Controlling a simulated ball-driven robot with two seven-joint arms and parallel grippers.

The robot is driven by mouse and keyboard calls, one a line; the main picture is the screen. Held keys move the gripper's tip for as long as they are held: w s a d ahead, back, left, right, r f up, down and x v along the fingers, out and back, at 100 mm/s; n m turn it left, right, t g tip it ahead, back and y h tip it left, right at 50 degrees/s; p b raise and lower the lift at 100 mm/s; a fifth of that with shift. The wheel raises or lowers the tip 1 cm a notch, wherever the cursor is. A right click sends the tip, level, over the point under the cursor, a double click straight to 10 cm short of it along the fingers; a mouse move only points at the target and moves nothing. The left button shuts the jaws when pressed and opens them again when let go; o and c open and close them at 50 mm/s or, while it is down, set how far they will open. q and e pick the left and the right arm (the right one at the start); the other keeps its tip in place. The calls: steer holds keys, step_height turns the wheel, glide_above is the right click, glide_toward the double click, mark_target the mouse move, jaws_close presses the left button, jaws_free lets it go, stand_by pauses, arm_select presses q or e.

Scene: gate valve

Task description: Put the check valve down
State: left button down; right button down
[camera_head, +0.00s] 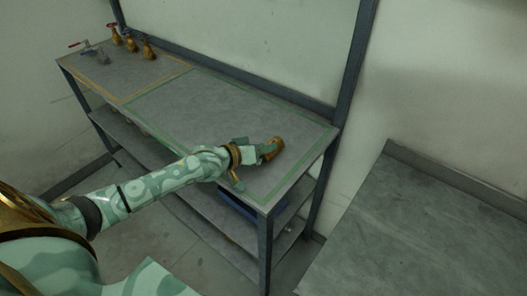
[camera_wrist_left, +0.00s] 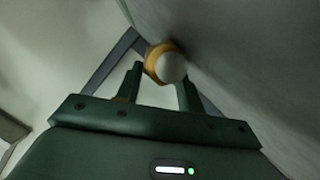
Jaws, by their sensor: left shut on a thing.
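The check valve (camera_head: 276,147) is a brass-coloured piece at the right end of the workbench top. My left gripper (camera_head: 267,150) is shut on it, inside the green outlined area (camera_head: 215,110). In the left wrist view the valve (camera_wrist_left: 156,60) shows as a brass ring with a pale round end between the two fingers (camera_wrist_left: 160,85). The valve is at or very close to the bench surface; I cannot tell whether it touches. My right gripper is in neither view.
The green area's middle is clear. A blue bin (camera_head: 238,204) sits on the shelf below. A grey surface (camera_head: 430,225) lies at right.

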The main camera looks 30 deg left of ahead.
arm_select(q)
steer(key=shift+f, duration=0.1)
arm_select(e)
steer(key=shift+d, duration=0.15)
arm_select(q)
steer(key=shift+f, duration=0.15)
steer(key=c, duration=0.9)
jaws_free()
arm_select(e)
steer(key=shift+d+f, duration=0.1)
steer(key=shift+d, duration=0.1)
